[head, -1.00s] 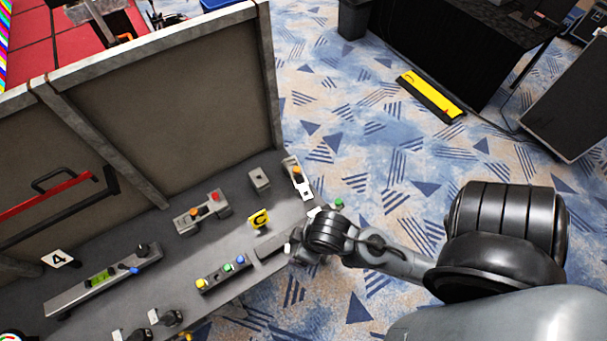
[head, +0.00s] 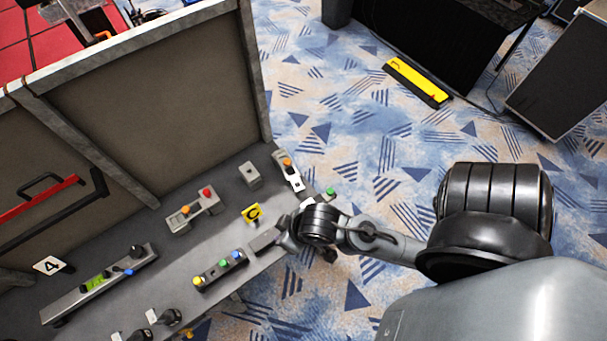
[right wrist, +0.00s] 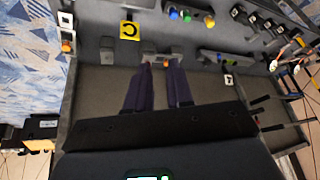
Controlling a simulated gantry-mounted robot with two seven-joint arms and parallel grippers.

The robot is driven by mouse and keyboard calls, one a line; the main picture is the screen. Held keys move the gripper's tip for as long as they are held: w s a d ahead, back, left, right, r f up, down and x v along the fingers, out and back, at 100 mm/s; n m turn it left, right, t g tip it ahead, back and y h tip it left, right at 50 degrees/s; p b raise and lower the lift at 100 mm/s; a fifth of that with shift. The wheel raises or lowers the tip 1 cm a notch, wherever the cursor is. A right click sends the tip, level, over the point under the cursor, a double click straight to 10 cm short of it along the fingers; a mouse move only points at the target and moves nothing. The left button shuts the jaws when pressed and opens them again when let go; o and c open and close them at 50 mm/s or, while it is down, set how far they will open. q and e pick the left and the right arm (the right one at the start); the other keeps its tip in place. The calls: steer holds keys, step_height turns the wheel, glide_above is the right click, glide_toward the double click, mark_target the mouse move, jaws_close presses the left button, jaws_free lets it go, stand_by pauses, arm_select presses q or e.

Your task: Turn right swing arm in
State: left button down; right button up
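A red bar (head: 40,200) and a black bar (head: 55,215) with a bent end lie along the upright brown panel at the left of the head view. They also seem to show at the right edge of the right wrist view, where the black bar (right wrist: 287,126) stands out. I cannot tell which part is the right swing arm. My right gripper (head: 286,242) is over the right part of the grey desk in the head view. In the right wrist view my right gripper (right wrist: 160,72) has its two dark fingers apart with nothing between them. My left gripper is not in view.
The grey desk (head: 232,198) carries a two-button box (head: 194,211), a yellow C sign (head: 251,213), a row of coloured buttons (head: 221,270) and a number 4 card (head: 50,265). Patterned carpet with a yellow strip (head: 417,82) lies to the right.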

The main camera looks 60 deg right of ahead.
steer(key=shift+m+t+y, duration=0.3)
steer(key=shift+m+t, duration=0.3)
steer(key=shift+m, duration=0.1)
steer(key=x, duration=0.5)
steer(key=shift+d+f, duration=0.15)
steer(key=shift+d, duration=0.2)
jaws_close()
steer(key=s+d+f+m+y+b, duration=0.15)
steer(key=d+f+m+b, duration=0.25)
steer(key=d+f+b, duration=1.35)
steer(key=d+f, duration=0.2)
steer(key=d, duration=0.8)
steer(key=d+f+b, duration=0.2)
steer(key=d+f, duration=0.3)
steer(key=d, duration=0.7)
steer(key=shift+w+d+m+t+h, duration=0.25)
steer(key=shift+w+m+t+h, duration=0.05)
steer(key=shift+w+h, duration=0.15)
